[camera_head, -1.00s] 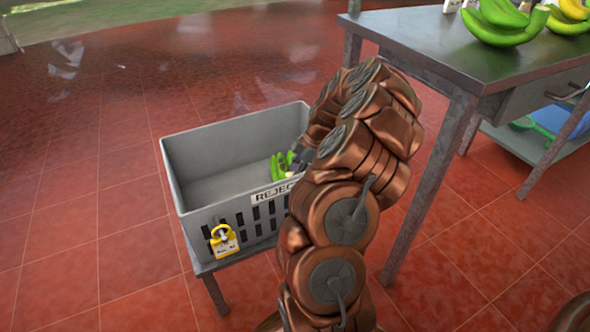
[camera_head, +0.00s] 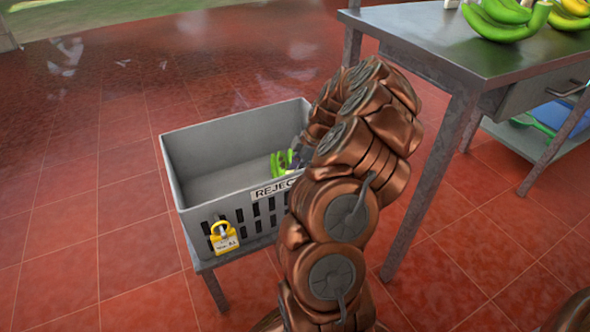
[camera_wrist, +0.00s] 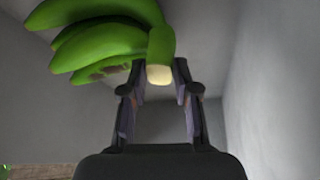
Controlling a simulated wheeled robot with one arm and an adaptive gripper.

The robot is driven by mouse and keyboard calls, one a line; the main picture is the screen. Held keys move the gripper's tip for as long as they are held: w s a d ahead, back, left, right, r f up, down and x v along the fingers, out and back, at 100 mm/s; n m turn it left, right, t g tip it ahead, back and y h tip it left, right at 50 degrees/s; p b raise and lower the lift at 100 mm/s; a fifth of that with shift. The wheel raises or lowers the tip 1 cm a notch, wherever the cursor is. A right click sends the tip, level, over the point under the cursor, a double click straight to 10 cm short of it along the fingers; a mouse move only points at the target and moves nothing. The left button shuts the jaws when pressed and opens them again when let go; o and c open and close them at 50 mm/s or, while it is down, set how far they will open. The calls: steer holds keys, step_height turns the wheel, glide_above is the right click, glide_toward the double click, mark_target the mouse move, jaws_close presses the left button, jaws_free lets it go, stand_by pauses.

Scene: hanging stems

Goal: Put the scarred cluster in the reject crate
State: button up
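The scarred cluster is a green banana cluster with a brown patch on one finger, seen at the top of the wrist view (camera_wrist: 105,40). In the head view the cluster (camera_head: 281,162) shows inside the grey reject crate (camera_head: 190,215), near its front right, partly hidden by the crate's front wall and my arm. My gripper (camera_wrist: 160,72) has its fingers on both sides of the cluster's pale-ended stem and appears shut on it. I cannot tell whether the cluster touches the crate floor.
A metal table (camera_head: 430,38) stands at the right, with green bananas (camera_head: 505,20) and yellower ones (camera_head: 572,15) on top. The crate's left part is empty.

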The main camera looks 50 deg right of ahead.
steer(key=o, duration=0.5)
steer(key=shift+r, duration=0.15)
step_height(320, 180, up, 27)
steer(key=p, duration=0.6)
steer(key=shift+p, duration=0.4)
stand_by(1.0)
stand_by(0.4)
